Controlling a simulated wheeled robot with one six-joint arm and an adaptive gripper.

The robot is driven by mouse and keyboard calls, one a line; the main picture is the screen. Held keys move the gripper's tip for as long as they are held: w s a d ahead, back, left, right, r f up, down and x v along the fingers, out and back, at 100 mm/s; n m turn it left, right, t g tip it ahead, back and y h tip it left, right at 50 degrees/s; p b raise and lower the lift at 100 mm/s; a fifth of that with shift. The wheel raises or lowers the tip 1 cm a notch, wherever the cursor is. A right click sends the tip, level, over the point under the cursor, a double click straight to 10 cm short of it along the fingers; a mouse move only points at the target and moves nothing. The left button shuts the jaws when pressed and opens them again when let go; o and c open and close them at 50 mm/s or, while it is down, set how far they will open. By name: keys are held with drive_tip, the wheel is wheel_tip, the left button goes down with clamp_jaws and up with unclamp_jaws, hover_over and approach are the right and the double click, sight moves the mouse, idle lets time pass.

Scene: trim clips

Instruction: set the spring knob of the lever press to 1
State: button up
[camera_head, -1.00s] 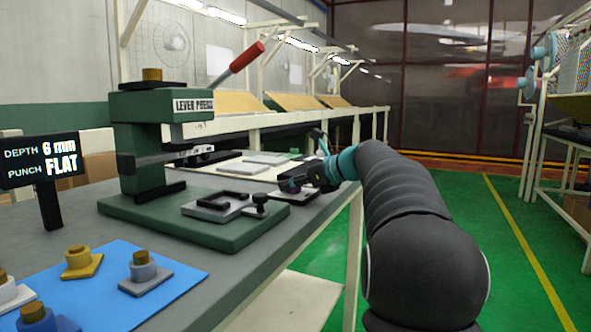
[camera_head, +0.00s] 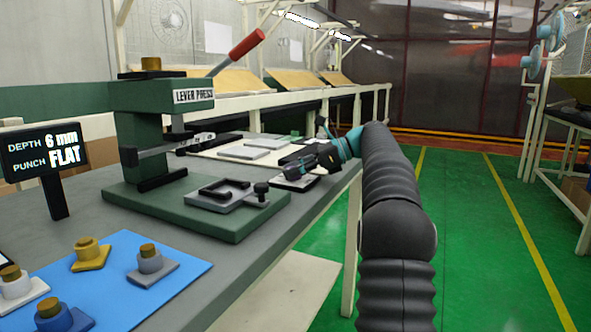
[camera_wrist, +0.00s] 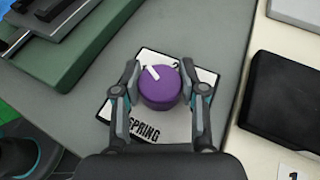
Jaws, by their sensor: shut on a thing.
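The purple spring knob (camera_wrist: 160,88) sits on a white plate (camera_wrist: 176,128) lettered SPRING in the wrist view. Its white pointer mark points up and slightly left. A digit 2 shows at the plate's upper right, partly covered by a finger; no 1 is visible on the plate. My gripper (camera_wrist: 160,78) is shut on the knob, one finger on each side. In the head view, my gripper (camera_head: 298,168) is over the plate (camera_head: 294,183) and hides the knob. The green lever press (camera_head: 165,100), with a red-handled lever (camera_head: 246,50), stands to the left.
A sign (camera_head: 45,154) reads depth 6 mm, punch FLAT. A blue mat (camera_head: 115,290) holds several coloured pieces at the front left. A black block (camera_wrist: 282,105) lies right of the knob.

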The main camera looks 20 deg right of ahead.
drive_tip(key=shift+d, duration=0.1)
idle(0.3)
drive_tip(key=o, duration=1.2)
drive_tip(key=shift+d, duration=0.1)
drive_tip(key=shift+c, duration=0.2)
drive_tip(key=v, duration=1.1)
drive_tip(key=shift+s+d+r, duration=0.1)
drive_tip(key=shift+s+d, duration=0.1)
drive_tip(key=shift+d, duration=0.05)
drive_tip(key=shift+s+d, duration=0.1)
